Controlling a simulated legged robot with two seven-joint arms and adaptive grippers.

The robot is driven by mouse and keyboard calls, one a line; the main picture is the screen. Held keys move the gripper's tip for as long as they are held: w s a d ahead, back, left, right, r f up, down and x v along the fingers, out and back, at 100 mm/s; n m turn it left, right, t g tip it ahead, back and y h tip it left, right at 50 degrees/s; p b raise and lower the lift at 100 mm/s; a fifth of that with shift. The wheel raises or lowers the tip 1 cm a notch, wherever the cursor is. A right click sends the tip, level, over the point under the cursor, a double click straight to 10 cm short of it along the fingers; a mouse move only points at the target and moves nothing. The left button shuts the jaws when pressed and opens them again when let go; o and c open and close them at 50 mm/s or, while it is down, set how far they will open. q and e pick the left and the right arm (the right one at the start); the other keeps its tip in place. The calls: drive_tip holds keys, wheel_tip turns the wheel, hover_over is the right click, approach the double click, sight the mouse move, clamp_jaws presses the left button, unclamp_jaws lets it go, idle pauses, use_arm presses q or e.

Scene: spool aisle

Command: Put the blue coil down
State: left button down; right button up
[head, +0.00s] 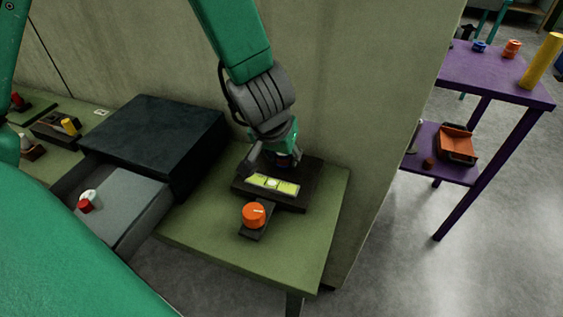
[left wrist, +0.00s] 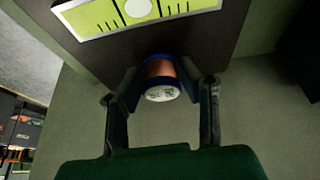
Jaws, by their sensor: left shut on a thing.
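The blue coil (left wrist: 162,72), a spool with blue rims, copper-coloured winding and a pale marked end, sits between the two fingers of my left gripper (left wrist: 162,88) in the left wrist view. The gripper is shut on it. In the head view my left gripper (head: 280,162) is over the back of a dark device with a yellow-green dial panel (head: 272,184), on a green table (head: 205,228). The coil is mostly hidden there. I cannot tell whether it touches the device. My right gripper does not show.
An orange cylinder (head: 254,214) stands on the device's front tongue. A dark box (head: 150,140) with an open grey drawer (head: 125,205) holding a red-and-white item stands left. A wall rises behind. A purple shelf (head: 500,85) with several items stands right. The table's front is clear.

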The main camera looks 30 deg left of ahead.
use_arm(q)
drive_tip(key=shift+w+d+f, duration=0.1)
drive_tip(key=shift+d+f, duration=0.1)
drive_tip(key=shift+f, duration=0.1)
drive_tip(key=shift+d+r, duration=0.1)
drive_tip(key=shift+r, duration=0.05)
drive_tip(key=c, duration=1.4)
unclamp_jaws()
drive_tip(key=shift+a, duration=0.2)
drive_tip(key=shift+o, duration=1.3)
drive_tip(key=shift+a+f, duration=0.15)
drive_tip(key=shift+f, duration=0.05)
drive_tip(key=shift+a, duration=0.15)
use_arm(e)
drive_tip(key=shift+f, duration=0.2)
